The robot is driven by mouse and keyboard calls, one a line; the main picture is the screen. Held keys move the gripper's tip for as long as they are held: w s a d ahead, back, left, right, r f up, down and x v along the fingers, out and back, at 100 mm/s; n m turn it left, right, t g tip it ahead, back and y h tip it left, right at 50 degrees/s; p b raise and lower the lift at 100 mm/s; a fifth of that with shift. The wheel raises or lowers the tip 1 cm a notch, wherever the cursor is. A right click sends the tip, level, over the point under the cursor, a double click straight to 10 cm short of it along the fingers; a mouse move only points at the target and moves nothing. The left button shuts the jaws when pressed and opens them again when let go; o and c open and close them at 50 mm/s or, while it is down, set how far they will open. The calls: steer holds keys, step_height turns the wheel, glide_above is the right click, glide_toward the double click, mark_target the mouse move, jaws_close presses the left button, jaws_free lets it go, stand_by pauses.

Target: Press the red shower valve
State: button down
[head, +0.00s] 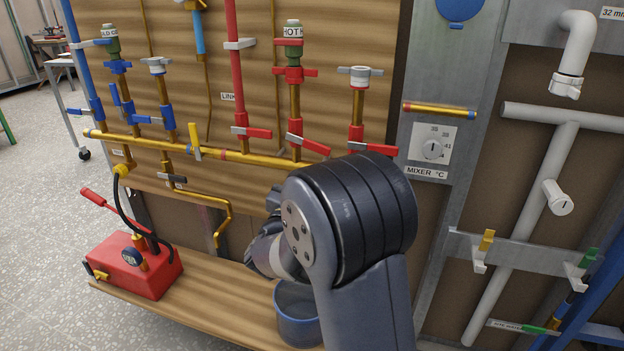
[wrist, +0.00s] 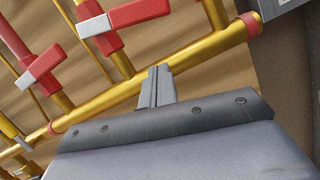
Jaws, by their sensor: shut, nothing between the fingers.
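Three red lever valves sit along the brass manifold in the head view: a left one (head: 258,133), a middle one (head: 309,143) and a right one (head: 373,148). No readable label shows which is the shower valve. In the wrist view, one red lever (wrist: 140,13) is at the top centre and another (wrist: 42,66) is at the left, both with pale hubs. My gripper (wrist: 160,72) is shut and empty, its tips in front of the brass manifold (wrist: 196,66) and below the top red lever. In the head view my arm hides the gripper.
A mixer dial (head: 432,149) is to the right. A red pump box (head: 136,265) and a blue-grey pot (head: 297,318) stand on the wooden shelf (head: 217,300) below. White waste pipes (head: 540,180) are at the far right.

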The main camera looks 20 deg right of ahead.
steer(key=p+v, duration=0.1)
steer(key=v, duration=0.9)
steer(key=shift+w+r, duration=0.15)
steer(key=shift+r, duration=0.05)
steer(key=x, duration=0.9)
steer(key=shift+w+a+r+m+g+h, duration=0.25)
steer(key=shift+w+a+m+g, duration=0.45)
steer(key=shift+m, duration=1.65)
steer(key=shift+w+a+r+m+g+h, duration=0.2)
steer(key=shift+w+a+m+g, duration=0.5)
steer(key=shift+m, duration=1.7)
steer(key=shift+w+a+r+m+g+h, duration=0.2)
steer(key=shift+w+a+m+g, duration=0.5)
steer(key=shift+m, duration=1.65)
steer(key=shift+s+d, duration=0.1)
